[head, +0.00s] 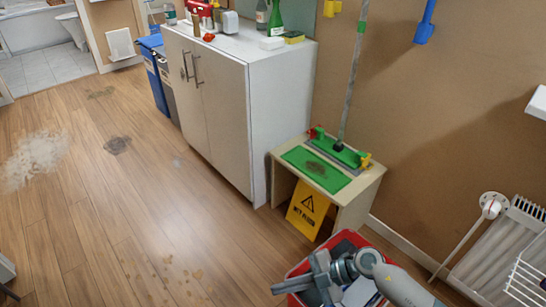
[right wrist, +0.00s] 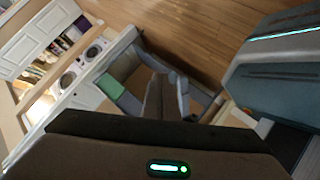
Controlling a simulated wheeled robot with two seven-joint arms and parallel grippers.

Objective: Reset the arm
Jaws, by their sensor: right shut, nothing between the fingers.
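My right arm (head: 398,287) comes in from the bottom right of the head view. My right gripper (head: 303,284) is shut and empty at the bottom, in front of and above a red bin (head: 373,238). The bin holds grey and white items, partly hidden by my arm. I cannot tell whether the gripper touches the bin. The right wrist view looks out across the room, with large dark parts at the bottom and right edge. My left gripper is not in view.
A small wooden table (head: 368,187) with a green mat (head: 316,170) and a yellow wet-floor sign (head: 307,211) stands against the wall. A white cabinet (head: 222,122) is behind it. A radiator (head: 495,262) is at right. Wooden floor at left is open, with stains.

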